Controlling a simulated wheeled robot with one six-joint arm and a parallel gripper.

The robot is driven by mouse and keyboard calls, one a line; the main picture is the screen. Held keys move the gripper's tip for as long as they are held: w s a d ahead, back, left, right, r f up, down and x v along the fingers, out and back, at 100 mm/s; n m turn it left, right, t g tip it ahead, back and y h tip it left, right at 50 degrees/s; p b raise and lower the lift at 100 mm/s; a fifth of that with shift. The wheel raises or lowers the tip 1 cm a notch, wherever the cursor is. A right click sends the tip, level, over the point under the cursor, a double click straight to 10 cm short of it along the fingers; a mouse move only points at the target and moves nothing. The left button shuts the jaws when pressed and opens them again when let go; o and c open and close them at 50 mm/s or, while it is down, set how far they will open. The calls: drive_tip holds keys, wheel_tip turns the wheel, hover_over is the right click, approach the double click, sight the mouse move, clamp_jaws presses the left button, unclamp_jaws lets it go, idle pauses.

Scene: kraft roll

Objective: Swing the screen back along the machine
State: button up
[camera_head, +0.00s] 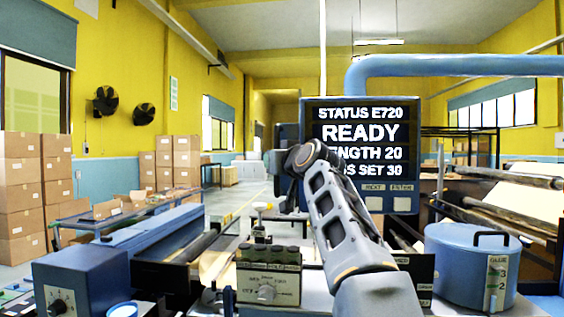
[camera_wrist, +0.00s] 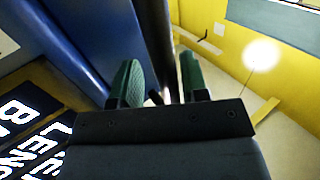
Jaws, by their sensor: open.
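The screen (camera_head: 360,133) is a dark panel with white text reading "STATUS E720" and "READY", facing me at the end of a blue overhead pipe (camera_head: 450,66). My arm crosses in front of its lower left, and my wrist is beside its left edge. In the wrist view the screen's lit text (camera_wrist: 35,140) is at lower left, tilted. My gripper (camera_wrist: 158,80) is open there, with green finger pads on either side of a dark upright bar (camera_wrist: 155,40). The bar shows beyond and between the pads; I cannot tell whether either pad touches it. My fingertips are not clear in the head view.
A blue lidded pot (camera_head: 465,262) stands at the right and a blue control box (camera_head: 80,285) at the lower left. A small knob panel (camera_head: 268,283) is in front. Stacked cartons (camera_head: 20,195) stand at the far left. An open aisle (camera_head: 240,195) runs behind, left of the screen.

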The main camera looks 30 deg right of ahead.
drive_tip(key=s+b, duration=0.5)
drive_tip(key=s, duration=0.8)
drive_tip(key=shift+s, duration=0.25)
drive_tip(key=w+d+f+m+g, duration=0.15)
drive_tip(key=f+g, duration=0.25)
drive_tip(key=f, duration=0.8)
drive_tip(key=w+d+f+m+g, duration=0.1)
drive_tip(key=w+f+m+g, duration=0.15)
drive_tip(key=f, duration=1.05)
drive_tip(key=s+a+f+n+g, duration=0.1)
drive_tip(key=s+a+f, duration=0.3)
drive_tip(key=f, duration=0.5)
drive_tip(key=s+a+f+n+g, duration=0.2)
drive_tip(key=s+a+f+g, duration=0.2)
drive_tip(key=f, duration=0.5)
drive_tip(key=s+a+f+n+g, duration=0.1)
drive_tip(key=s+a+f+g, duration=0.1)
drive_tip(key=s+a+f, duration=0.4)
wheel_tip(320, 180, down, 3)
drive_tip(key=shift+f, duration=0.1)
drive_tip(key=shift+s+g, duration=0.1)
drive_tip(key=shift+g, duration=0.15)
